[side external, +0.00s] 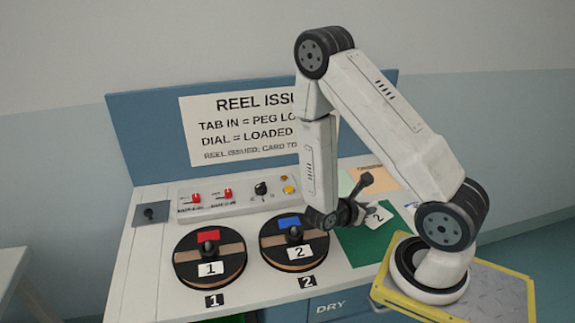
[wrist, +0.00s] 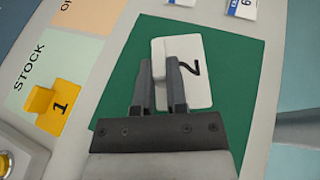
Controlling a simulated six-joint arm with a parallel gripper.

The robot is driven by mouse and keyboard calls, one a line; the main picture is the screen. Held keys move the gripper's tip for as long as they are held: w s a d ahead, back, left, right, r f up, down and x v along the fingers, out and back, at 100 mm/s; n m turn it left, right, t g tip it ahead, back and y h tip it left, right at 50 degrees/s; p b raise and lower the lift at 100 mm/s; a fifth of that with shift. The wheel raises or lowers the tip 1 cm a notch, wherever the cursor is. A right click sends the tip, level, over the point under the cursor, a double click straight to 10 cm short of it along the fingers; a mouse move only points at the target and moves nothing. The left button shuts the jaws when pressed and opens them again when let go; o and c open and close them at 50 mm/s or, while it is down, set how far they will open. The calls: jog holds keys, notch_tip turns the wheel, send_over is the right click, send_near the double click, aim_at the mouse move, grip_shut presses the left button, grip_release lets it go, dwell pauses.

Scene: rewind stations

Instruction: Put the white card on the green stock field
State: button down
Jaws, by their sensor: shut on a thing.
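The white card (wrist: 195,75), marked 2, is between the fingers of my gripper (wrist: 160,66), which are shut on it. In the side external view the card (side external: 379,218) shows beside my gripper (side external: 362,214), tilted. In the wrist view it overlaps the dark green field (wrist: 225,105), which also shows in the side external view (side external: 360,250). I cannot tell if the card touches the field. A pale green field (wrist: 42,62) with the word STOCK lies left of the dark green one in the wrist view.
A yellow piece (wrist: 60,106) marked 1 lies by the STOCK word. An orange field (wrist: 75,17) adjoins it.

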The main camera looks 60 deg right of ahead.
aim_at(363, 229)
jog(key=shift+f, duration=0.3)
jog(key=shift+f, duration=1.95)
jog(key=c, duration=0.7)
grip_release()
jog(key=shift+f, duration=0.1)
jog(key=shift+o, duration=0.2)
jog(key=shift+v, duration=6.05)
